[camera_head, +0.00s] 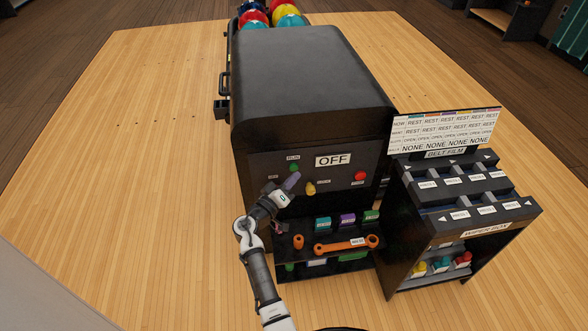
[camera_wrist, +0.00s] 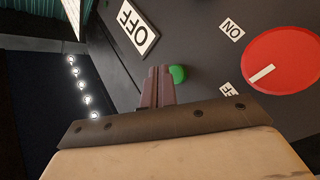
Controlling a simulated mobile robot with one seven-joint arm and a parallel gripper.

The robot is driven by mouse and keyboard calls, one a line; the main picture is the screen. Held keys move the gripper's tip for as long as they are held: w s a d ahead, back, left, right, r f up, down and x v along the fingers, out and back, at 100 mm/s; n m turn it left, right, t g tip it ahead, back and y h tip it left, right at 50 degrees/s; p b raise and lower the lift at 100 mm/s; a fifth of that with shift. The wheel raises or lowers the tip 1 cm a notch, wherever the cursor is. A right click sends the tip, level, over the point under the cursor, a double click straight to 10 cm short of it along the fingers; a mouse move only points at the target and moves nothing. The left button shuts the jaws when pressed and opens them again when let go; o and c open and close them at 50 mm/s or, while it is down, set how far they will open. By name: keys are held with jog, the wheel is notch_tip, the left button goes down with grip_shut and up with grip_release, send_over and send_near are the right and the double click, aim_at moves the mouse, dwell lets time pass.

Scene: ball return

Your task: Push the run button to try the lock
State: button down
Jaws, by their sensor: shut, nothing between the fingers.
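The run button is a small green button (camera_head: 294,168) on the black machine's front panel, under a small label. In the wrist view the green button (camera_wrist: 178,73) shows just right of my fingertips, partly behind them. My gripper (camera_head: 296,176) is shut and empty, its purplish fingers pointing up at the panel just below the button. The closed fingers also show in the wrist view (camera_wrist: 158,72). I cannot tell whether they touch the button or panel. A white sign (camera_head: 333,160) to the right of the button reads OFF.
A yellow knob (camera_head: 311,188) and a red button (camera_head: 360,176) share the panel. The wrist view shows a large red disc (camera_wrist: 290,50) beside ON and OFF labels. An orange wrench (camera_head: 345,245) lies on the shelf below. A black rack (camera_head: 440,240) stands close on the right.

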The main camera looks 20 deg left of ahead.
jog(key=shift+w, duration=0.1)
jog(key=shift+w+a+b, duration=0.25)
jog(key=shift+b, duration=0.25)
jog(key=shift+w, duration=0.1)
